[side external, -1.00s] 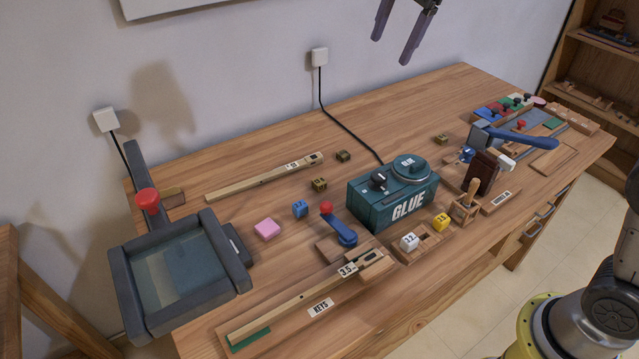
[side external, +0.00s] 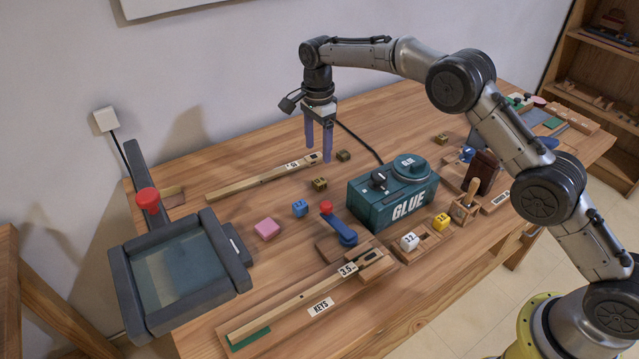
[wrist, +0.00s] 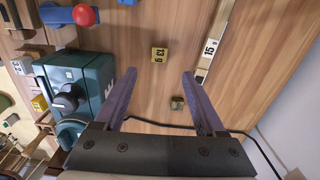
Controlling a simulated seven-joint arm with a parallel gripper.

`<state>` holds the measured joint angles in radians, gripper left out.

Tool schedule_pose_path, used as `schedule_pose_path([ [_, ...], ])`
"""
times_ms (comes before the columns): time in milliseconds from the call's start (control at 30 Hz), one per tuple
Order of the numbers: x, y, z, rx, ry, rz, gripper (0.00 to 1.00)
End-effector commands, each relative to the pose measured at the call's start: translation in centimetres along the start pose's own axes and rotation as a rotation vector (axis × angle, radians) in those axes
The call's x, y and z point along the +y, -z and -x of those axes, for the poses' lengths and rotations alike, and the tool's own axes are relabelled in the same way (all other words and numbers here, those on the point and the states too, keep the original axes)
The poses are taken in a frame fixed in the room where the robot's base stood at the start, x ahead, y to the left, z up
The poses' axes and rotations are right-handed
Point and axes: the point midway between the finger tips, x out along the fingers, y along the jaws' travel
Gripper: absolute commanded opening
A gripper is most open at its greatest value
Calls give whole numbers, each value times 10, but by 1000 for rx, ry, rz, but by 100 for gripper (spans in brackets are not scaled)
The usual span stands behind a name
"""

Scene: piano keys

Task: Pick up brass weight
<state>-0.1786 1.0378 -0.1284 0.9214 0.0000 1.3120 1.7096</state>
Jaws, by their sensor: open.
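Several small brass cubes lie on the table. One brass weight (side external: 319,184) sits near the middle in the side view, and it shows with dark markings in the wrist view (wrist: 159,54). A smaller brass weight (side external: 343,155) sits behind it, and in the wrist view (wrist: 177,103) it appears between my fingers, nearer the right one. A third brass cube (side external: 440,139) is right of the glue box. My gripper (side external: 318,153) points down above the table, open and empty, near the first two cubes. Its two purple fingers (wrist: 159,73) are spread apart.
The teal glue box (side external: 375,205) stands right of the cubes with a black cable behind it. A wooden key strip (side external: 262,179) lies to the left. A blue lever with a red knob (side external: 326,207), a blue cube (side external: 300,208) and a pink block (side external: 267,229) are nearer the front.

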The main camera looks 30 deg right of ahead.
Motion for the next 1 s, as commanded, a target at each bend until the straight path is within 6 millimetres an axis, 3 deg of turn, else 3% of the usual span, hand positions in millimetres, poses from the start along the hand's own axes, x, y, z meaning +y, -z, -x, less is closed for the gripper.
schedule_pose_path([
  [200,0,0,-38,0,-1,0,72],
  [467,0,1,-56,0,-1,0,72],
  [700,1,4,-90,0,-2,0,72],
  [1000,1,4,-102,0,2,0,72],
])
